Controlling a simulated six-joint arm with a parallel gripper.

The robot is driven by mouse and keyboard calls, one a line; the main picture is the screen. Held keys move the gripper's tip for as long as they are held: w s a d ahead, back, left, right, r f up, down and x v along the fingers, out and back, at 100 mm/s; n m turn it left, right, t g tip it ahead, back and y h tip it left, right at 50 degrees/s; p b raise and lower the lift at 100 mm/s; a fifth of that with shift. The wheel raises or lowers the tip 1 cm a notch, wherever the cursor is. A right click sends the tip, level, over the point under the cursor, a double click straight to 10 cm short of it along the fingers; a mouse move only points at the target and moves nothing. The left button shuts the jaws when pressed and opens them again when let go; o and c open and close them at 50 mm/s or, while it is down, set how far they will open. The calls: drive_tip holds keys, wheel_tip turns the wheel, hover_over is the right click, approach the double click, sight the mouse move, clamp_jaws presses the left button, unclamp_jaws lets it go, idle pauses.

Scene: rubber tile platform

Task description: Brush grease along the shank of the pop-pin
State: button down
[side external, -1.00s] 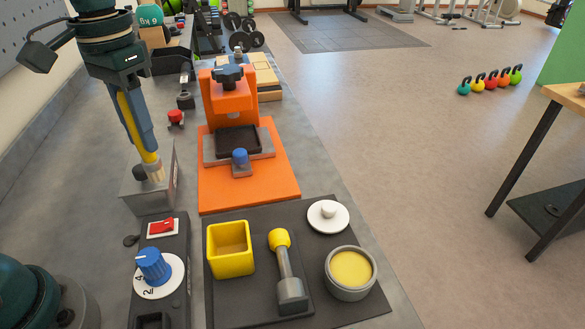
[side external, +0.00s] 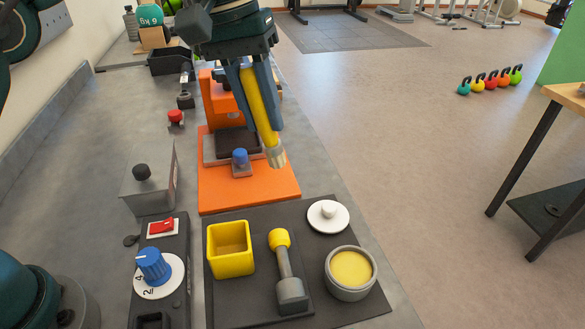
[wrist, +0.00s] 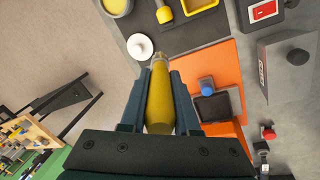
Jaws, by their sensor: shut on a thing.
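My gripper (side external: 254,92) is shut on a yellow-handled brush (side external: 261,104) and holds it tilted, bristle end down, above the right edge of the orange base. The brush also shows between my fingers in the wrist view (wrist: 160,98). The pop-pin (side external: 285,268), with a yellow knob and a grey shank and foot, lies on the dark mat in front. An open grey pot of yellow grease (side external: 350,268) stands to its right. The brush is apart from both. The pot's white lid (side external: 328,215) lies behind it.
A yellow square cup (side external: 230,248) stands left of the pop-pin. An orange press (side external: 220,105) rises behind the brush. A grey box with a black knob (side external: 150,180) and a blue dial unit (side external: 154,266) are at left.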

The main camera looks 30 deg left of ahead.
drive_tip(key=shift+s+d+f+m+h, duration=0.45)
drive_tip(key=shift+s+d+f+m, duration=0.45)
drive_tip(key=shift+d, duration=2.6)
drive_tip(key=shift+s+d+f+m+h, duration=0.5)
drive_tip(key=shift+s+d, duration=0.7)
drive_tip(key=shift+d, duration=2.3)
wheel_tip(320, 180, down, 6)
drive_tip(key=shift+f, duration=0.8)
drive_tip(key=shift+r, duration=0.1)
wheel_tip(320, 180, up, 7)
drive_tip(key=shift+m, duration=0.3)
